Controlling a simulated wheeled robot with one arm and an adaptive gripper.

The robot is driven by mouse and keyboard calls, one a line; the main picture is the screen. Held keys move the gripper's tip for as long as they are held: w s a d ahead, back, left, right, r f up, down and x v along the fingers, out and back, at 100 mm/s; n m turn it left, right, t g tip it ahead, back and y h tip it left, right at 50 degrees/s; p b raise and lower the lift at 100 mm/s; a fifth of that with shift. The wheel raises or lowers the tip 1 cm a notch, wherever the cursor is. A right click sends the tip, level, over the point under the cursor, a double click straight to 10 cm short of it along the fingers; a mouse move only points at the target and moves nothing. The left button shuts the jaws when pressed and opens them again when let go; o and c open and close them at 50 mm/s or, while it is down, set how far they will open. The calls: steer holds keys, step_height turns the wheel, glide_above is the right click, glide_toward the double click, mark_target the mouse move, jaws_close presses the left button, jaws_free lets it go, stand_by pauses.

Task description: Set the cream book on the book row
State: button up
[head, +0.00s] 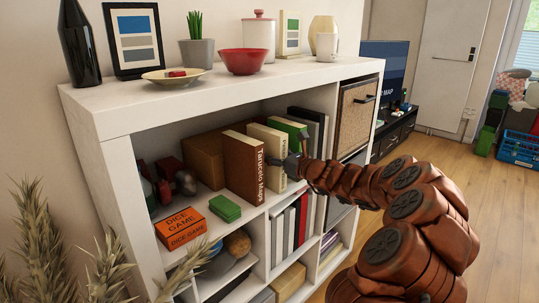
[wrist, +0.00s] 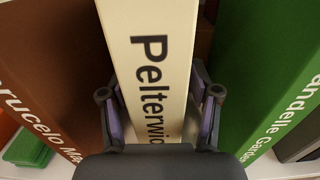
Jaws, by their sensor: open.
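The cream book (head: 268,142) stands upright on the upper shelf between a brown book (head: 244,165) and a green book (head: 289,128), part of the book row. In the wrist view its cream spine (wrist: 150,25) faces me and reads "Pelterwic", the end hidden by my gripper. My gripper (wrist: 160,105) is open, one finger on each side of the spine's lower part. In the head view my gripper (head: 288,165) is at the front of the book. I cannot tell whether the fingers touch the cover.
The brown book (wrist: 50,70) is close left and the green book (wrist: 265,70) close right, with narrow gaps. Dark and grey books (head: 312,120) stand farther right. An orange game box (head: 181,228) and a small green box (head: 225,208) lie left on the shelf (head: 205,190).

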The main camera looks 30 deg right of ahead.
steer(key=p+v, duration=0.1)
steer(key=v, duration=0.9)
steer(key=shift+s, duration=0.35)
stand_by(0.3)
